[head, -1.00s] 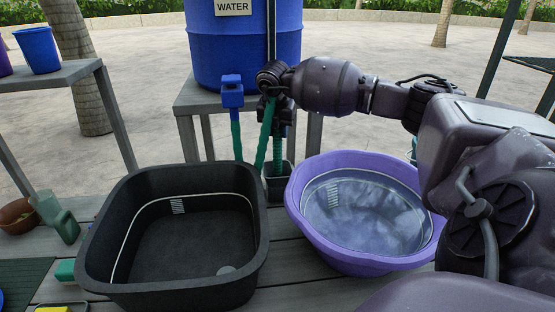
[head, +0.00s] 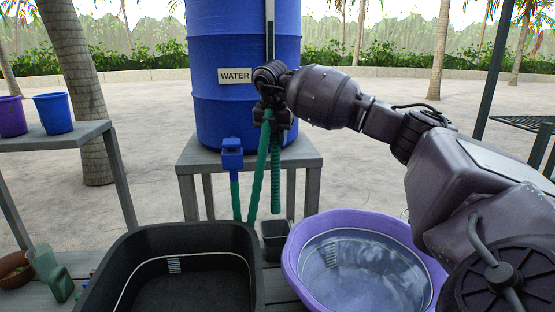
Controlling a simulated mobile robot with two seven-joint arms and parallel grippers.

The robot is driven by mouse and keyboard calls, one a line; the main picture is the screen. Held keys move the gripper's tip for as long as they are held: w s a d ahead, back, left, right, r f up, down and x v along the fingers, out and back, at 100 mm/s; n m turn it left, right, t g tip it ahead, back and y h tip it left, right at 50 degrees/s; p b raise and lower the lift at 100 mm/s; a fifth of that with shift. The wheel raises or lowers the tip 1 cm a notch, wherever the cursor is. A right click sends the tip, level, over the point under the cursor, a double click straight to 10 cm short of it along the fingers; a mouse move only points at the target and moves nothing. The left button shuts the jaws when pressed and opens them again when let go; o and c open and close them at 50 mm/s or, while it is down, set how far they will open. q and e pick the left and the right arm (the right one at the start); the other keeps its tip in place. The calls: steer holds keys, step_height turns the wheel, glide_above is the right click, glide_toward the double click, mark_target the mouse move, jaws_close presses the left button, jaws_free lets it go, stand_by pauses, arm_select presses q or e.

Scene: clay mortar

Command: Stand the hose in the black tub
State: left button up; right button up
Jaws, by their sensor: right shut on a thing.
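The green hose (head: 257,170) runs from the blue tap (head: 232,155) on the water barrel, dips behind the tub and rises to my right gripper (head: 270,112). My right gripper is shut on the hose, in front of the barrel. The hose's ribbed end part (head: 275,180) hangs straight down below the gripper, its tip just above the small dark pot (head: 274,240) in the picture. The black tub (head: 250,290) stands at the front left, its near part cut off by the frame. My left gripper is not in view.
A purple basin of water (head: 293,265) stands right of the tub. The blue barrel (head: 215,115) sits on a grey stand (head: 190,155). Buckets stand on a side table (head: 85,135) at left. A green jug (head: 50,272) is left of the tub.

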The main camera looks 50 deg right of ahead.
step_height(320, 180, up, 4)
steer(key=shift+r, duration=0.2)
step_height(320, 180, up, 7)
steer(key=p, duration=0.3)
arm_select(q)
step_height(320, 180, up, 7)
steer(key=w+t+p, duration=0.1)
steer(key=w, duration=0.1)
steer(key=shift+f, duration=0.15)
arm_select(e)
steer(key=shift+r, duration=1.35)
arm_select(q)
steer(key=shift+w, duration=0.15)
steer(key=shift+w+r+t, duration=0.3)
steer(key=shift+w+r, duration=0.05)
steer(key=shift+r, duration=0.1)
